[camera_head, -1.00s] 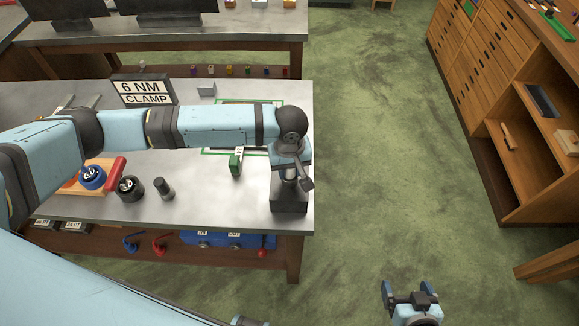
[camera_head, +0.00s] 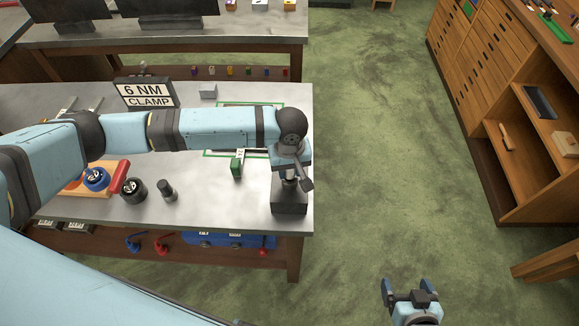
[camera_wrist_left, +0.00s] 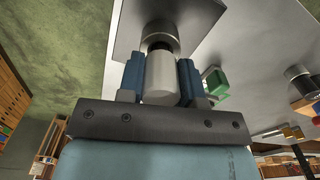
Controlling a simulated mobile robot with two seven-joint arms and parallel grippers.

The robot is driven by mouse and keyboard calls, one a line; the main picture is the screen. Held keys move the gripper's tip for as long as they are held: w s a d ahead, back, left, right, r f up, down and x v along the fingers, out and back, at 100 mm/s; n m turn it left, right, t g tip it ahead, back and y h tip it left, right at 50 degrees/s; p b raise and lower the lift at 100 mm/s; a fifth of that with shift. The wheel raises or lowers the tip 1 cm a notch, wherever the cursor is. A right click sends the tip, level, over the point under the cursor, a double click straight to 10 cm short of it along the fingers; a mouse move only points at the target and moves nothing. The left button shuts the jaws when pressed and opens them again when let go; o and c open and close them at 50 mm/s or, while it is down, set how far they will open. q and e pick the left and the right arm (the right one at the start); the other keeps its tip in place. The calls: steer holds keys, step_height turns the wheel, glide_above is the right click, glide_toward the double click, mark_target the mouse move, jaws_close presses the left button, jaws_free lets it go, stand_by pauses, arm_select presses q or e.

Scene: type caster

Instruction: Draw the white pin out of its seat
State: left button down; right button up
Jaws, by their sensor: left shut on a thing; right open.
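The white pin (camera_wrist_left: 159,80) is a pale cylinder between the two blue fingers of my left gripper (camera_wrist_left: 160,85), which is shut on it. Its far end meets a round metal collar (camera_wrist_left: 158,36) with a dark opening, on a dark grey square block. I cannot tell how deep the pin sits in this seat. In the head view my left gripper (camera_head: 290,180) points down over the block (camera_head: 289,203) at the table's right front corner, and hides most of the pin. My right gripper (camera_head: 411,293) is open and empty over the floor at the bottom.
The grey table (camera_head: 220,205) carries a green-ended tool (camera_head: 237,168), a dark knob (camera_head: 133,191), a small cylinder (camera_head: 167,190), a blue-topped part (camera_head: 96,179) and a "6 NM CLAMP" sign (camera_head: 146,93). Wooden shelves (camera_head: 505,160) stand right. The green floor between is clear.

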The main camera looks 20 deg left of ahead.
arm_select(q)
steer(key=shift+r+p, duration=1.4)
steer(key=shift+r, duration=1.2)
